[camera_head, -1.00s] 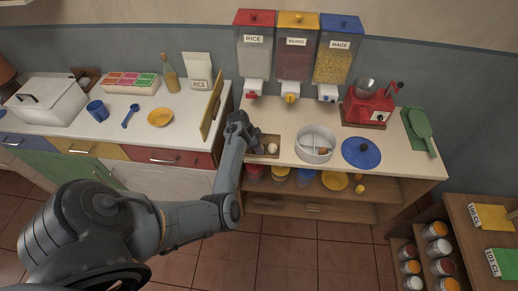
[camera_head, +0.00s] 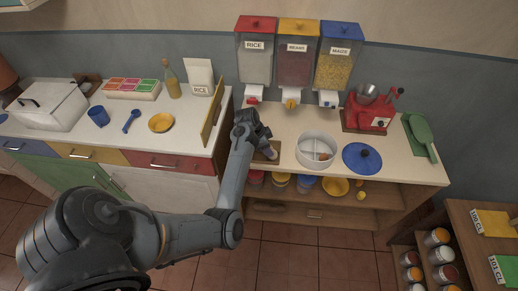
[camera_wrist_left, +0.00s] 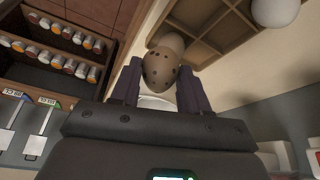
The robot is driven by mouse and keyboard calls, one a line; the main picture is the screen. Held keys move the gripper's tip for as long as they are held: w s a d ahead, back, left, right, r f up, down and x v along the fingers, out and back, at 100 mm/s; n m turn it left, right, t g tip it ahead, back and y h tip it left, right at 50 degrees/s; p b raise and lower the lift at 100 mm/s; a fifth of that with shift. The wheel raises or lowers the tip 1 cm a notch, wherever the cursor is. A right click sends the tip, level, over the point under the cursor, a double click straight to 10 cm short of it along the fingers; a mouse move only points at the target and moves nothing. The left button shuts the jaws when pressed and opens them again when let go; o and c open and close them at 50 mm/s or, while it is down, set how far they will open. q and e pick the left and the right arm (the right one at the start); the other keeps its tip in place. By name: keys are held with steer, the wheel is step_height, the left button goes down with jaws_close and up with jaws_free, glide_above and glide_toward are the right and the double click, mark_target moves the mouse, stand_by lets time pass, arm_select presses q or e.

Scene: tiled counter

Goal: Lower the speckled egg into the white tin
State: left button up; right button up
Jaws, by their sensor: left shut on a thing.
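My left gripper (camera_head: 268,146) is low over the wooden tray (camera_head: 262,158), left of the tin. In the left wrist view its two fingers (camera_wrist_left: 160,88) are shut on the brown speckled egg (camera_wrist_left: 160,67), with dark spots facing the camera. My right gripper is not in view.
A blue lid (camera_head: 362,157) lies right of the tin. A red grinder (camera_head: 369,111) and a green scoop (camera_head: 420,130) stand farther right. Rice, beans and maize dispensers (camera_head: 297,52) hang behind. An upright wooden board (camera_head: 213,110) is left of the gripper.

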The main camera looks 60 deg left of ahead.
arm_select(q)
steer(key=w+d+r, duration=0.4)
steer(key=d+r, duration=0.1)
steer(key=d, duration=0.1)
steer(key=w+a+r+p, duration=0.1)
steer(key=w+r+p, duration=0.1)
steer(key=w+r, duration=0.3)
steer(key=w+a+f+b, duration=0.3)
steer(key=w+f+b, duration=0.2)
steer(key=w+b, duration=0.5)
steer(key=shift+a, duration=0.15)
steer(key=shift+w+r, duration=0.1)
steer(key=shift+w, duration=0.35)
steer(key=shift+f, duration=0.2)
steer(key=shift+f+b, duration=1.45)
steer(key=shift+f, duration=1.55)
